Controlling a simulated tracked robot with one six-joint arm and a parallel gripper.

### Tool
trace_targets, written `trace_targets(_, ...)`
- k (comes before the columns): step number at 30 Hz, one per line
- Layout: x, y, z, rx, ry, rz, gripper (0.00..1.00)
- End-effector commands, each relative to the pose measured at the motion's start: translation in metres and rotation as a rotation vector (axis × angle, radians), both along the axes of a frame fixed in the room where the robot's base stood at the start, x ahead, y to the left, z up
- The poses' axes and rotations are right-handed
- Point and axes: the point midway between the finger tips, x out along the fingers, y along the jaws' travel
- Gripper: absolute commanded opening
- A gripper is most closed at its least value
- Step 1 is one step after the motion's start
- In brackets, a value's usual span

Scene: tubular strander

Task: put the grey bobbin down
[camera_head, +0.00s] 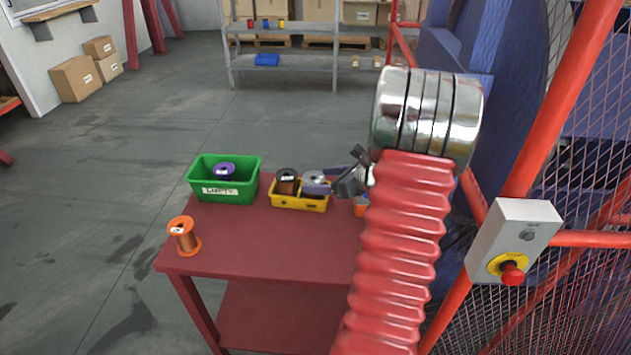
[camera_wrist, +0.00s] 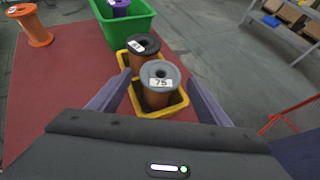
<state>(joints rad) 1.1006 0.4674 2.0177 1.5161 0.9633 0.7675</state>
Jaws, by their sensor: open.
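The grey bobbin (camera_wrist: 160,76) has a grey flange, a copper-brown winding and a label reading 75. It stands upright in the yellow tray (camera_wrist: 180,106), beside a dark-flanged bobbin (camera_wrist: 144,45). My gripper (camera_wrist: 158,82) is open, with one finger on each side of the grey bobbin; I cannot tell whether either finger touches it. In the head view, the yellow tray (camera_head: 298,203) sits on the red table, and my gripper (camera_head: 322,187) partly covers the grey bobbin (camera_head: 313,176).
A green bin (camera_head: 196,178) with a purple bobbin (camera_head: 225,171) stands left of the tray. An orange bobbin (camera_head: 184,236) stands near the table's left edge. The red table (camera_head: 265,240) is clear in front of the tray. An emergency-stop box (camera_head: 513,245) and mesh guard are at right.

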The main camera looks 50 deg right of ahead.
Motion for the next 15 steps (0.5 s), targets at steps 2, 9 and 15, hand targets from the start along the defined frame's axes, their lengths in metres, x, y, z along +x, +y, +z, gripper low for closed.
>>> trace_targets(2, -0.014, -0.002, 0.008, -0.003, 0.0, -0.003, 0.71)
trace_targets(9, -0.05, -0.006, 0.028, -0.003, 0.0, -0.003, 0.71)
trace_targets(15, -0.072, -0.008, 0.039, -0.001, 0.001, -0.002, 0.71)
